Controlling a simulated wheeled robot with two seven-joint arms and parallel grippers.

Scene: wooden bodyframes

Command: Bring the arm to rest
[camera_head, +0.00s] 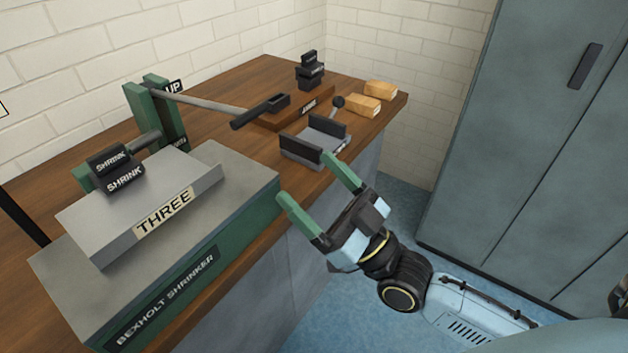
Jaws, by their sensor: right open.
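My right gripper (313,200) is in front of the wooden bench, its two green fingers spread apart with nothing between them. Its arm (405,285) comes in from the lower right over the blue floor. The fingertips appear close to the bench's front edge, between the green shrinker machine (170,305) and a small grey holder with black side plates (316,140). I cannot tell whether they touch the bench. My left gripper does not show.
The wooden bench (232,90) carries a grey block labelled THREE (150,205), a lever (200,102), stacked black pieces (310,72) and two light wooden blocks (362,104). A tall grey-blue cabinet (535,130) stands at right. Blue floor (400,200) lies open between bench and cabinet.

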